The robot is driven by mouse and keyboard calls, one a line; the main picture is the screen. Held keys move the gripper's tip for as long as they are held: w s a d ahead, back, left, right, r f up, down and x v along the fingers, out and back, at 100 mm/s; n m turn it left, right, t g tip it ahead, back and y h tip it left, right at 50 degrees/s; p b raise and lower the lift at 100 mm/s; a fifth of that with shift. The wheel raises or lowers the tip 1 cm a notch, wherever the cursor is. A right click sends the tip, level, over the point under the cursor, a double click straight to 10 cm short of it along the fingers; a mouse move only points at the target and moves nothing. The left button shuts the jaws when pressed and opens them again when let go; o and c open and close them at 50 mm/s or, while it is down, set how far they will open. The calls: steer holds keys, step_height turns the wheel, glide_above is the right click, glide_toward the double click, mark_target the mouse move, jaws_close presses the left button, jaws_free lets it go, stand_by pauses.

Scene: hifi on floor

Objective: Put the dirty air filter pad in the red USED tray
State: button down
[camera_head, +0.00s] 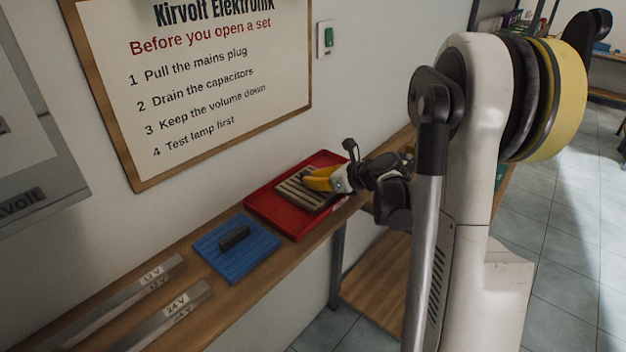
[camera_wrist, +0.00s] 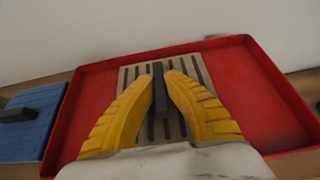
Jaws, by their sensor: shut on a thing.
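The air filter pad (camera_head: 305,195) is a pale slatted pad with dark grooves. It lies within the outline of the red tray (camera_head: 277,214) on the wooden shelf; whether it touches the tray floor I cannot tell. In the wrist view the pad (camera_wrist: 130,77) has a dark upright grip bar (camera_wrist: 159,85) along its middle. My gripper (camera_head: 318,180) is over the red tray with its yellow fingers shut on that bar. The fingers (camera_wrist: 160,95) hide parts of the pad's sides. The tray's rim (camera_wrist: 85,75) shows around the pad, with bare red floor at both sides.
A blue ribbed pad (camera_head: 250,256) with a dark bar lies left of the tray on the shelf (camera_head: 285,262). Grey rails labelled 12 V and 24 V (camera_head: 165,315) lie further left. The wall with a framed sign (camera_head: 200,75) stands close behind.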

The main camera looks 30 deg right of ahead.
steer(key=shift+f, duration=0.15)
steer(key=c, duration=1.6)
jaws_free()
steer(key=shift+o, duration=0.2)
